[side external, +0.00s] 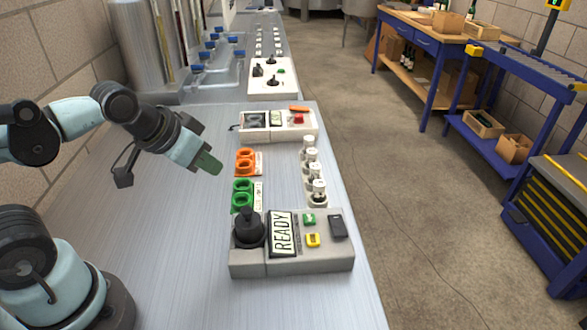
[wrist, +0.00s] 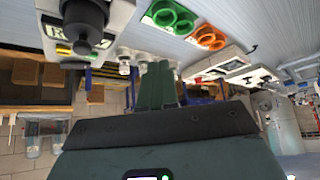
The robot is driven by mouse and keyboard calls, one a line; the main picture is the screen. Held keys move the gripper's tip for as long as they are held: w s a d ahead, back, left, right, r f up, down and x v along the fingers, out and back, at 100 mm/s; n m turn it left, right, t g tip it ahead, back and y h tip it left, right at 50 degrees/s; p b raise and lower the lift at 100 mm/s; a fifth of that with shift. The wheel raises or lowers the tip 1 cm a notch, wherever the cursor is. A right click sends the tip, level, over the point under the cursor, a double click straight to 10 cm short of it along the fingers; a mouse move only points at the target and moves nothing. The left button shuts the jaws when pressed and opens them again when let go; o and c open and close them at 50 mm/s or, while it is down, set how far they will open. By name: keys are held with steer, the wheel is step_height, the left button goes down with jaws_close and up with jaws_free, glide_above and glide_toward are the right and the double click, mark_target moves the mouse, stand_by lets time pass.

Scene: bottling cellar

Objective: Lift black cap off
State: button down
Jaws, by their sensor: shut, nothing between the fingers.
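A grey control box (side external: 290,258) stands at the near end of the bench, with a READY display (side external: 283,234), a green button (side external: 309,219) and a yellow button (side external: 313,240). A black block-shaped cap (side external: 338,226) sits at its right end. A round black knob (side external: 249,230) stands at its left end. The knob also shows at the upper left of the wrist view (wrist: 86,20). My gripper (side external: 209,164) is shut and empty, above the bench, to the left of and beyond the box, touching nothing. Its fingers show in the wrist view (wrist: 157,86).
Orange rings (side external: 246,161) and green rings (side external: 242,194) lie between my gripper and several small white-topped bottles (side external: 312,170). A white panel (side external: 279,125) and another control panel (side external: 271,80) stand farther back. The bench to the left of the box is clear.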

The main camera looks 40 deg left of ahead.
stand_by(0.4)
steer(key=shift+c, duration=2.1)
jaws_free()
step_height(320, 180, up, 4)
steer(key=n+g, duration=0.2)
steer(key=g, duration=0.4)
glide_above(245, 212)
steer(key=w, duration=0.1)
steer(key=shift+a, duration=0.35)
steer(key=shift+s+d+r+g, duration=0.1)
steer(key=shift+d+r+g, duration=0.1)
steer(key=shift+d+g, duration=0.4)
step_height(245, 212, down, 6)
steer(key=shift+a+f, duration=0.1)
steer(key=shift+f, duration=0.1)
steer(key=shift+s+a+f, duration=0.1)
steer(key=shift+s+f, duration=0.1)
steer(key=shift+f, duration=0.8)
steer(key=shift+s+a+f, duration=0.1)
steer(key=shift+s+f, duration=0.1)
steer(key=shift+f, duration=1.6)
